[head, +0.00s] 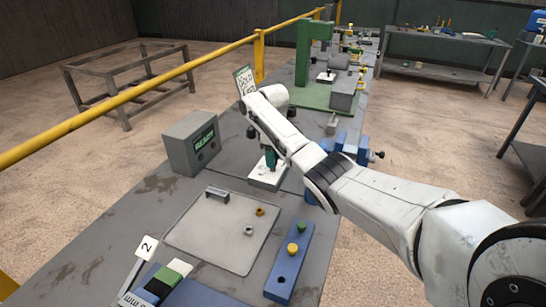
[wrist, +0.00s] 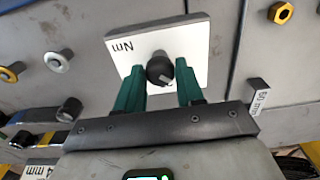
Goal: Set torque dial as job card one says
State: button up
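The torque dial (wrist: 159,72) is a round black knob with a pale pointer mark, on a white plate (wrist: 118,45) lettered "Nm" in the wrist view. In the head view the white plate (head: 266,181) lies on the bench below my gripper (head: 270,163), and the knob is hidden.
A grey box with a green "READY" display (head: 205,138) stands left of the plate. A grey tray (head: 190,232) with small parts and a blue block (head: 288,275) lie in front. A green press (head: 305,55) stands behind. A yellow rail (head: 130,88) runs along the left.

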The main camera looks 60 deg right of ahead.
jog(key=c, duration=0.6)
jog(key=shift+o, duration=0.2)
jog(key=shift+r+m, duration=0.1)
jog(key=shift+m, duration=0.3)
jog(key=m+p, duration=0.2)
jog(key=shift+m, duration=0.4)
jog(key=m+p, duration=0.1)
jog(key=m, duration=0.9)
jog(key=shift+w+m, duration=0.1)
jog(key=shift+m, duration=0.3)
jog(key=m, duration=0.5)
jog(key=shift+m, duration=0.3)
